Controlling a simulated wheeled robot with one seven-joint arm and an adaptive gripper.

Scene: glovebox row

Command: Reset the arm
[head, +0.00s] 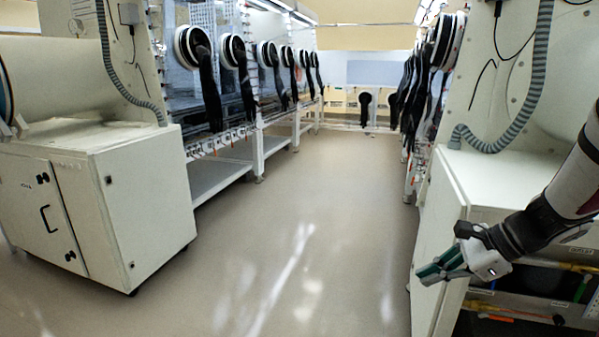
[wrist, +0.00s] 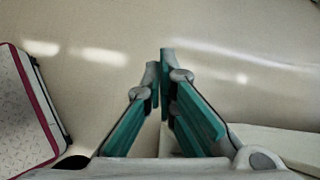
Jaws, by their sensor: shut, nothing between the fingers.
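My gripper (head: 440,268) is at the lower right of the head view, at the end of my arm, which reaches in from the right edge. It is in front of the white cabinet on the right. In the wrist view my gripper (wrist: 160,82) points out over bare floor. Its green-padded fingers come together at the tips, and nothing is between them.
A beige floor aisle (head: 300,220) runs clear down the middle. A white cabinet (head: 145,195) stands at the left, and another white cabinet (head: 440,215) at the right. Gloveboxes with hanging black gloves (head: 208,90) line both sides. A grey corrugated hose (head: 520,115) hangs at the right.

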